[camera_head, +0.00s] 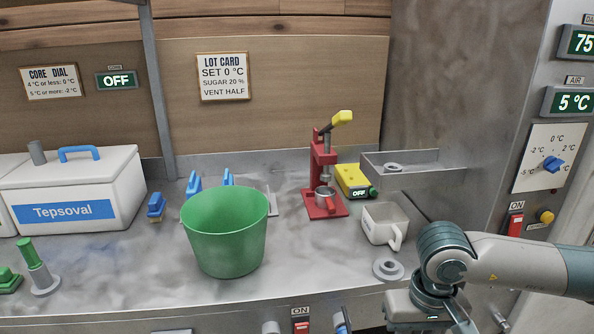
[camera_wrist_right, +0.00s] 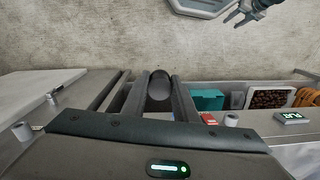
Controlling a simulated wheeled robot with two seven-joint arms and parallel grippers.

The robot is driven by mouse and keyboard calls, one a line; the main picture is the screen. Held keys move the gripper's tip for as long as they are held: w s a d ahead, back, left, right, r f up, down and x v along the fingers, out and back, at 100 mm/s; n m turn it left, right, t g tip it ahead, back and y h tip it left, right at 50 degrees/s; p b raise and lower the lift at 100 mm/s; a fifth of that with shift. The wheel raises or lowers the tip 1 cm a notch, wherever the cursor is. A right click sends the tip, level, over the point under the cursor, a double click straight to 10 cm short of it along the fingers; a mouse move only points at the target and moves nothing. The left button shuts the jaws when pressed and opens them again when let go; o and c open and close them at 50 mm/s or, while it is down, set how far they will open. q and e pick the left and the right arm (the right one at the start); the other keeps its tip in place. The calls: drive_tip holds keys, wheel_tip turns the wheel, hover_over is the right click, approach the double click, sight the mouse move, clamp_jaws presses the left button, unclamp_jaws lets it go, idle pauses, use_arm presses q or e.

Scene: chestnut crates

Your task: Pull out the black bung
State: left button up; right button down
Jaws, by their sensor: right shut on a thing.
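My right gripper (camera_wrist_right: 160,84) has its two dark fingers on either side of a dark, round-ended cylinder, which looks like the black bung (camera_wrist_right: 159,88). It is shut on it. The far end of the cylinder faces the concrete floor; whether it still sits in a hole cannot be told. In the head view my right arm comes in at the lower right and bends down past the counter's front edge, and its fingers are out of sight there.
A green bucket (camera_head: 225,255), a red press (camera_head: 323,180) and a white jug (camera_head: 380,225) stand on the steel counter (camera_head: 130,290). In the wrist view, a teal box (camera_wrist_right: 207,100) and a chestnut crate (camera_wrist_right: 249,90) lie to the right of the fingers. Open floor (camera_wrist_right: 120,40) lies beyond.

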idle(0.7)
drive_tip(key=w+a+f+m, duration=0.2)
drive_tip(key=a+f, duration=0.3)
drive_tip(key=a, duration=0.3)
drive_tip(key=w+a+f+m, duration=0.2)
drive_tip(key=w+a+f, duration=0.2)
drive_tip(key=a, duration=0.4)
drive_tip(key=shift+w+f+m, duration=0.3)
drive_tip(key=shift+w+f, duration=0.1)
drive_tip(key=shift+f, duration=0.2)
use_arm(q)
drive_tip(key=shift+o, duration=0.9)
drive_tip(key=w+d+r+n+t+h, duration=0.1)
drive_tip(key=w+d+r+n, duration=0.15)
drive_tip(key=w+r, duration=0.35)
drive_tip(key=w+d+r+n+t, duration=0.1)
drive_tip(key=w+d+r, duration=0.25)
drive_tip(key=r, duration=0.45)
drive_tip(key=w+d+r+n+t+h, duration=0.1)
drive_tip(key=w+d+r+n+t, duration=0.1)
drive_tip(key=w+d+r, duration=0.4)
drive_tip(key=d+r+n+t+h, duration=0.1)
drive_tip(key=r+n, duration=0.3)
drive_tip(key=r, duration=1.1)
drive_tip(key=d+r+n+t+h, duration=0.2)
drive_tip(key=d+r+n, duration=0.1)
drive_tip(key=r, duration=1.2)
drive_tip(key=shift+s+d+n+h, duration=0.3)
drive_tip(key=shift+s+d+n, duration=0.1)
drive_tip(key=shift+d, duration=0.3)
